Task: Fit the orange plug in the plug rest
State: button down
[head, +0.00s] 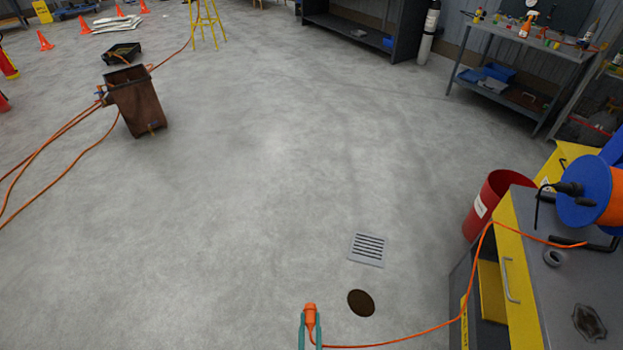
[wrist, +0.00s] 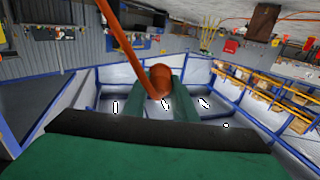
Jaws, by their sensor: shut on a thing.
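The orange plug (head: 310,309) is held between the two teal fingers of my gripper (head: 311,318) at the bottom middle of the head view. In the wrist view the orange plug (wrist: 160,74) sits between the green fingertips, with its orange cord running up and left across the picture. My gripper is shut on it, over open floor. The cord runs right in the head view, over the grey bench, to a blue and orange reel (head: 590,192).
The grey bench (head: 545,300) with yellow drawers stands at the right, a red bin (head: 495,205) beside it. A floor grate (head: 367,249) and a dark round patch (head: 361,303) lie near my gripper. A brown box (head: 137,101) stands far left. The middle floor is clear.

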jog(key=s+r, duration=0.2)
jog(key=s, duration=0.4)
jog(key=shift+s+r, duration=0.15)
jog(key=shift+r, duration=0.1)
dwell(0.8)
jog(key=shift+a, duration=0.1)
jog(key=w+d+r, duration=0.1)
jog(key=d+r, duration=0.3)
jog(key=d, duration=0.4)
jog(key=w+d+r, duration=0.2)
jog(key=d+r, duration=0.3)
jog(key=d, duration=0.4)
jog(key=shift+w+d, duration=0.2)
dwell(1.8)
jog(key=shift+r, duration=0.15)
jog(key=w+d+r, duration=0.1)
jog(key=d+r, duration=0.3)
jog(key=d, duration=0.4)
jog(key=w+d+r, duration=0.2)
jog(key=d+r, duration=0.3)
jog(key=d, duration=0.4)
jog(key=shift+w+d, duration=0.15)
jog(key=shift+d, duration=0.1)
dwell(1.7)
